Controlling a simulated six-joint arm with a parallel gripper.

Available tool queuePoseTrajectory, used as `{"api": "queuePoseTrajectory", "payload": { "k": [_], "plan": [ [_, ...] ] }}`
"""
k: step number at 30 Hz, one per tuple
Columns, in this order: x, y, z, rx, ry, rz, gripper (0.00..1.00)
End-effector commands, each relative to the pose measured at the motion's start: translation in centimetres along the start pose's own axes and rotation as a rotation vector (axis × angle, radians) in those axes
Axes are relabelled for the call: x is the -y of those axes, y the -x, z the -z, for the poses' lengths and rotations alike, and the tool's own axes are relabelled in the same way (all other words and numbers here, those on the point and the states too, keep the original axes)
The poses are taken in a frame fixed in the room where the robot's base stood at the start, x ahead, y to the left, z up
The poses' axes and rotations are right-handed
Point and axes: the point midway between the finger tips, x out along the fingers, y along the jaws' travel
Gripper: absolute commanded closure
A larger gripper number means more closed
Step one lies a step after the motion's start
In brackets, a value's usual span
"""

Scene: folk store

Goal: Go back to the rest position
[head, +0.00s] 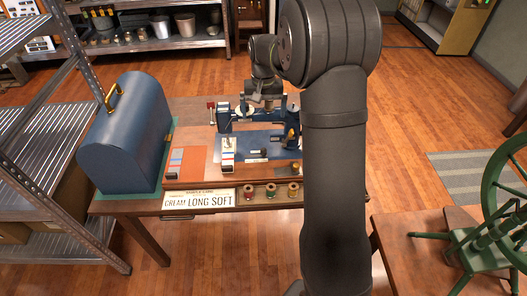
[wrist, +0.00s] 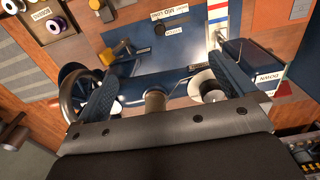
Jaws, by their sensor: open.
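My gripper (wrist: 163,85) is open, its two dark blue fingers wide apart and nothing held between them. In the head view my gripper (head: 260,112) hangs over the back middle of the wooden table (head: 150,206), above a blue device (head: 233,147). In the wrist view the blue device (wrist: 150,62) lies beyond and between the fingers, with a dark handwheel by the left finger and a white round part by the right one. I cannot tell whether a fingertip touches it. My arm hides the table's right part in the head view.
A blue domed case (head: 125,135) with a brass handle stands at the table's left. A sign (head: 198,201) reads "CREAM LONG SOFT"; several spools (head: 270,192) sit beside it. Metal shelving (head: 75,45) stands left. A green spinning wheel (head: 490,205) stands right.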

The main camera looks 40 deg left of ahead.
Motion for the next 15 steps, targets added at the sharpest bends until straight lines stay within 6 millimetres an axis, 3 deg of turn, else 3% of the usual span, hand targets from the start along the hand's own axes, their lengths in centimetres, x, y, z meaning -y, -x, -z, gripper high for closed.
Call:
{"api": "queuePoseTrajectory", "payload": {
  "k": [7,15],
  "plan": [
    [0.0,4.8,0.1,-0.003,0.0,0.0,0.0],
    [0.0,6.7,0.0,0.0,0.0,0.0,0.0]
  ]
}}
